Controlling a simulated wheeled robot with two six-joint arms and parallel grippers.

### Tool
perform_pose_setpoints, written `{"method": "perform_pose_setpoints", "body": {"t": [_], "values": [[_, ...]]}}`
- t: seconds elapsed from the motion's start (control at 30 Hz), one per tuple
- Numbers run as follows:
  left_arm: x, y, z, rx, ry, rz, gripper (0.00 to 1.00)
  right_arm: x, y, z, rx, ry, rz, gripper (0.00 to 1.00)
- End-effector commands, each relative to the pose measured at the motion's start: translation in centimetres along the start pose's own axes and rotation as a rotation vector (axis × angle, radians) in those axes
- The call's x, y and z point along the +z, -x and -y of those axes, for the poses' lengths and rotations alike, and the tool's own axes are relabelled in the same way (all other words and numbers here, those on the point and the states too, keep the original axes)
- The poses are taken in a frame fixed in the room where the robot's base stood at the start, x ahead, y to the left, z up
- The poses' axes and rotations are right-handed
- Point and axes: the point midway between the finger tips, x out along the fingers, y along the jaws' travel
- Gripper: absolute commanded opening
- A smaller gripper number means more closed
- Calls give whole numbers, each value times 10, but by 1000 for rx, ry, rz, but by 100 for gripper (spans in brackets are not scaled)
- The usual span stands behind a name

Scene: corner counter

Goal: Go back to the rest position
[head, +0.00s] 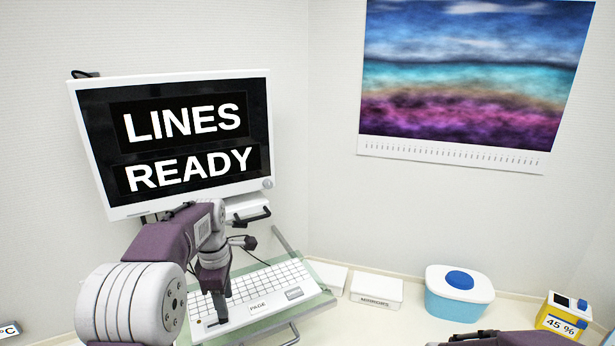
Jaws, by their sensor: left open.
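My left arm comes in from the left, and its gripper (219,306) points down over the left part of the white keyboard (268,283). The gripper is open, with nothing visible between its fingers; whether the tips touch the keys cannot be told. Part of my right arm (515,339) shows at the bottom right edge; its gripper is out of the picture.
A monitor (185,205) reading "LINES READY" stands behind my left arm. The keyboard lies on a greenish tray with metal bars. White boxes (376,291), a blue tub with white lid (459,300) and a yellow meter reading 45 % (563,316) line the back wall.

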Motion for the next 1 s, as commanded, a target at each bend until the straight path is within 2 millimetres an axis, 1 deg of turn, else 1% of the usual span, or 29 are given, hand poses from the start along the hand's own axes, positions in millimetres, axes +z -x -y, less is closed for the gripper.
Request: {"method": "perform_pose_setpoints", "body": {"t": [0.03,0.1,0.17,0.2,0.3,0.4,0.57,0.6,0.7,0.8,0.9,1.0], "values": [[5,-8,14,13,-152,0,42,0,0,0,0,0,0,85],[11,-21,33,41,-400,-5,42,0,0,0,0,0,0,85],[16,-33,51,65,-609,-14,42,0,0,0,0,0,0,85],[18,-40,63,79,-742,-21,42,0,0,0,0,0,0,85],[23,-56,95,110,-1046,-46,42,0,0,0,0,0,0,85],[25,-70,126,135,-1311,-76,42,0,0,0,0,0,0,85],[26,-89,176,163,-1693,-132,42,0,0,0,0,0,0,85],[27,-116,178,159,-1709,-129,42,2,-26,0,0,0,-2,85],[28,-154,185,136,-1699,-102,42,7,-62,-1,0,0,1,85],[29,-188,194,113,-1692,-75,42,10,-94,-2,0,0,1,85],[30,-217,202,92,-1687,-51,42,13,-121,-2,0,0,0,85],[31,-234,207,77,-1684,-34,42,14,-137,-3,0,0,0,85]]}}
